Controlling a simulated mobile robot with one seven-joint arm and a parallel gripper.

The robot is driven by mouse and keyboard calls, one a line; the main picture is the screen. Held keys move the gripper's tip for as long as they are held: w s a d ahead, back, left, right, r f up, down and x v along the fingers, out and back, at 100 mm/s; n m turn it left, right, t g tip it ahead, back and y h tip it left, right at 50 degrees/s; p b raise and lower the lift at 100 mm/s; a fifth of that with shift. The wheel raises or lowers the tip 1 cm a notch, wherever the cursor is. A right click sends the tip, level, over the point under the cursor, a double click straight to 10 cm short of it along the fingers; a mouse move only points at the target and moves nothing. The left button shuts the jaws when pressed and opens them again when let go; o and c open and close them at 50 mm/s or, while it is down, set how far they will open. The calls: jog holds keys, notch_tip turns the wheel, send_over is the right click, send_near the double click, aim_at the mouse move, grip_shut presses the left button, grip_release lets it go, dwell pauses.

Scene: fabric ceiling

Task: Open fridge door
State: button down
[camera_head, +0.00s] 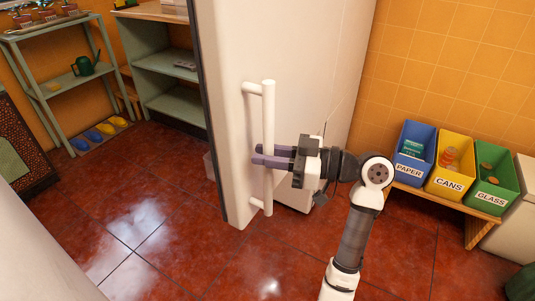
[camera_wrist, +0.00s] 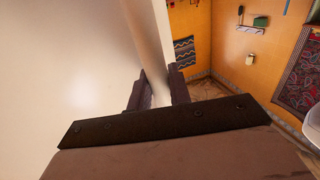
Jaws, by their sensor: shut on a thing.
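The white fridge door (camera_head: 315,70) stands in the middle of the head view, with a long vertical handle (camera_head: 268,115) on two short mounts. A dark strip runs along the door's left edge; I cannot tell how far the door stands from the fridge body. My gripper (camera_head: 257,155) comes from the right and is shut around the lower half of the handle bar. In the wrist view the handle (camera_wrist: 148,50) runs between the two fingers (camera_wrist: 158,92), and the pale door surface (camera_wrist: 60,60) fills the left side.
Green shelves (camera_head: 75,80) stand at the left, with a watering can (camera_head: 87,64). Blue, yellow and green bins (camera_head: 449,178) sit on a low wooden bench at the right.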

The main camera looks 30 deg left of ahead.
jog(key=c, duration=1.3)
grip_release()
jog(key=shift+c, duration=0.2)
jog(key=b+v, duration=0.1)
jog(key=v, duration=1.2)
jog(key=shift+d, duration=0.4)
jog(key=shift+w, duration=0.15)
